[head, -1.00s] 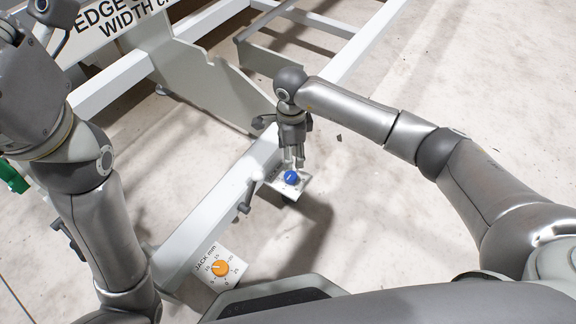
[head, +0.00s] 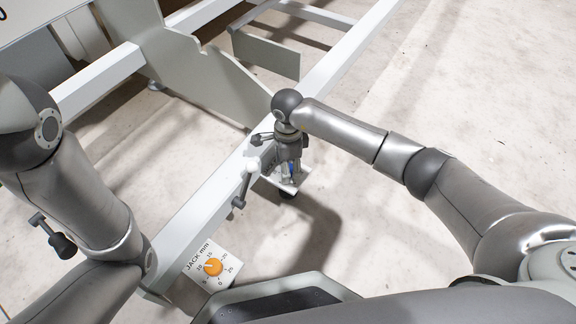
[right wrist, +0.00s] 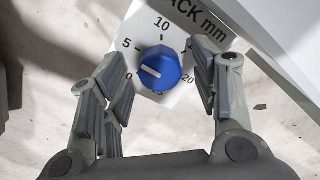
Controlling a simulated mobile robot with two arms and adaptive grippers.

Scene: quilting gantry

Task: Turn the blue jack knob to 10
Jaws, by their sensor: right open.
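The blue jack knob (right wrist: 160,70) sits on a white dial plate (right wrist: 150,24) marked JACK mm. Its white line points left and slightly up, between the 0 and 5 marks. The 10 is at the top of the dial; the 15 is hidden by a finger. My right gripper (right wrist: 158,62) is open, with one finger on each side of the knob and gaps showing. In the head view my right gripper (head: 290,172) points down over the plate and mostly hides the blue knob (head: 291,168). My left gripper is out of view.
A second JACK mm dial with an orange knob (head: 214,267) is nearer on the same white rail (head: 200,215). Pale floor (head: 440,90) lies open to the right.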

